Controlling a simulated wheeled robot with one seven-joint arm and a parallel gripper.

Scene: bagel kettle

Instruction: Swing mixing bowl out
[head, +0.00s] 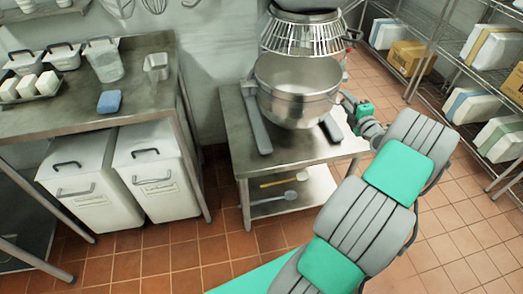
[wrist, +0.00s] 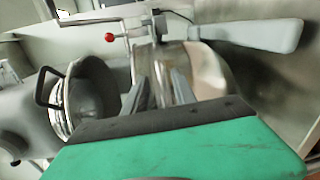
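The steel mixing bowl (head: 297,88) sits upright under the mixer's wire guard (head: 303,35) on the steel stand. My gripper (head: 362,118) is at the bowl's right side, near its rim. In the wrist view my gripper (wrist: 158,92) has its two grey fingers apart, with a metal part between them. A curved shiny surface just right of the fingers looks like the bowl's side (wrist: 208,72). I cannot tell whether the fingers touch it. The mixer's red-knobbed lever (wrist: 109,37) is up and left of the fingers.
The mixer's feet (head: 255,120) flank the bowl on the steel stand (head: 228,110). Utensils lie on the lower shelf. A steel counter (head: 60,112) with containers and a blue sponge (head: 109,101) is at left, above two white bins (head: 155,172). Wire racks (head: 455,40) stand at right; tiled floor lies between.

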